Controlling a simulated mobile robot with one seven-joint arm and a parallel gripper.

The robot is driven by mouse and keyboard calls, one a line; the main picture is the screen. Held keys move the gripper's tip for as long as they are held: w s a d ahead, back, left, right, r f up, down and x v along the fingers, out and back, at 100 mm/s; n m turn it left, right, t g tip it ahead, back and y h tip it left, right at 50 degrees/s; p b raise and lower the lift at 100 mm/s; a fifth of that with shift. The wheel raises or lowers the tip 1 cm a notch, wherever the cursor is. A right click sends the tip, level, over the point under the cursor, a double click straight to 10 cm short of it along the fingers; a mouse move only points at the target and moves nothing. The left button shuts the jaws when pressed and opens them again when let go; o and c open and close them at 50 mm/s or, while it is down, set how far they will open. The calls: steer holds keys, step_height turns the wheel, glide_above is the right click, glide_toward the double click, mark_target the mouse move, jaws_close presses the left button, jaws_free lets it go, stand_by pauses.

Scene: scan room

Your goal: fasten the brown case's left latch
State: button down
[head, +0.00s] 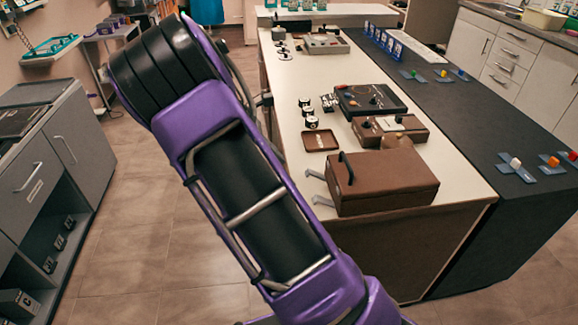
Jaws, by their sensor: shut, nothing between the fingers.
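The brown case (385,190) sits with its lid down at the near end of the white counter. A black handle (346,166) shows at its left side in the picture. Two grey latches stick out from that same side, a farther one (317,174) and a nearer one (323,201). Both look swung outward, away from the case wall. The picture does not show which one counts as the left latch. My purple arm crosses the foreground, left of the case, and my gripper is out of view.
Around the case on the white counter (290,110) are a small brown tray (320,141), a brown box with knobs (390,131), a black device (370,99) and several small jars. A dark counter (470,120) runs along the right. Floor is open left of the counter.

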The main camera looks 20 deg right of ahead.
mark_target(315, 176)
steer(key=b+x, duration=0.1)
steer(key=x, duration=0.8)
steer(key=shift+d+f, duration=0.15)
steer(key=shift+d+r+y+p, duration=0.1)
steer(key=shift+r+y+p, duration=0.2)
steer(key=shift+y+p, duration=0.1)
